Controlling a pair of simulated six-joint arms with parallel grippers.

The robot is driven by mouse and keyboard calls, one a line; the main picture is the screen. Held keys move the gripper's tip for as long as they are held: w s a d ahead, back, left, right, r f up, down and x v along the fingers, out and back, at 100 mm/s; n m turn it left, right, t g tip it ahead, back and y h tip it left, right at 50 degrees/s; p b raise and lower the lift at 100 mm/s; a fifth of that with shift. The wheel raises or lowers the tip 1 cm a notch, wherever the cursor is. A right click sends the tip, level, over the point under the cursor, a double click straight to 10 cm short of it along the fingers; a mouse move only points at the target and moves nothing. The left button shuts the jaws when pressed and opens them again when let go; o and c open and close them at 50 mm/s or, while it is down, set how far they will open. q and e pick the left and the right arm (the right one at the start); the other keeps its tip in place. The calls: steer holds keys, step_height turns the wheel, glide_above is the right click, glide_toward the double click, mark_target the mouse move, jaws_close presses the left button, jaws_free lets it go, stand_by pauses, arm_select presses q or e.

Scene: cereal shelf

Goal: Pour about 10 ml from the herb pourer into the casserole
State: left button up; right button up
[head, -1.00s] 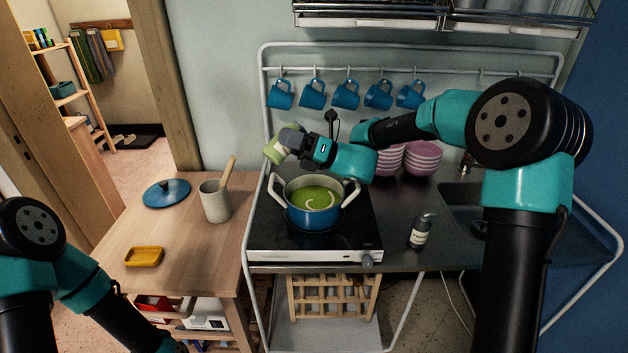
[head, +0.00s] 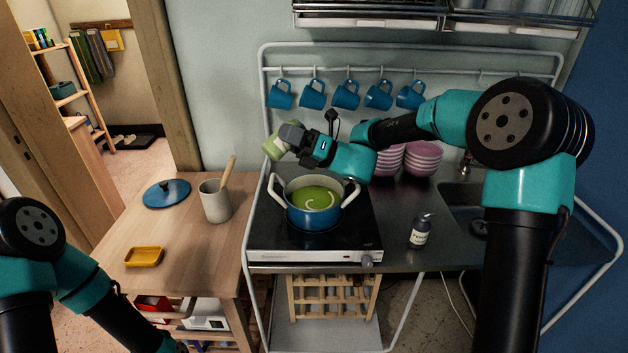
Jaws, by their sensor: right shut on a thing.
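The casserole (head: 314,218) is a blue pot with a cream inside and two light handles, standing on the cooktop. It holds green soup (head: 314,199) with a pale swirl on it. My right gripper (head: 288,140) is shut on the herb pourer (head: 273,148), a pale green vessel, and holds it above the back left of the casserole. The pourer looks tilted; its mouth is hard to make out, and I see no stream of liquid. The gripper hides part of it. My left arm is at the lower left, and its gripper is out of view.
A blue lid (head: 166,194), a beige crock (head: 215,202) with a wooden utensil and a yellow dish (head: 144,257) are on the wooden table. A dark bottle (head: 420,232) stands right of the cooktop (head: 270,245). Blue mugs (head: 346,96) hang behind; pink bowls (head: 422,158) are stacked near the sink.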

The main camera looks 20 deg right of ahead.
steer(key=shift+d+r+m+t+y, duration=0.1)
steer(key=shift+r+m+t+y, duration=0.35)
steer(key=shift+m+t, duration=0.5)
stand_by(1.7)
steer(key=shift+w+d+r+m+t, duration=0.25)
steer(key=shift+d+m+t, duration=0.15)
steer(key=shift+m+t, duration=0.25)
steer(key=shift+w+d+r+m+t, duration=0.2)
steer(key=shift+d+m+t, duration=0.2)
steer(key=shift+m, duration=0.3)
stand_by(1.2)
steer(key=shift+w+d+f+m+t+b, duration=0.1)
steer(key=shift+f+m+t+b, duration=0.1)
steer(key=shift+m+t, duration=0.45)
steer(key=shift+d+f+m+t+b, duration=0.1)
steer(key=shift+f+m+t+b, duration=0.1)
steer(key=shift+m+t, duration=0.45)
stand_by(0.3)
steer(key=shift+w+d+r+m+t+h, duration=0.1)
steer(key=shift+m+t+h, duration=0.1)
steer(key=shift+m+t, duration=0.3)
steer(key=shift+s+d+r+m+t+h, duration=0.15)
steer(key=shift+m+t, duration=0.2)
steer(key=shift+m, duration=0.2)
steer(key=shift+w+a+m+t+h, duration=0.1)
steer(key=shift+w+m+t+h, duration=0.1)
steer(key=shift+m+t, duration=0.3)
steer(key=shift+g, duration=0.35)
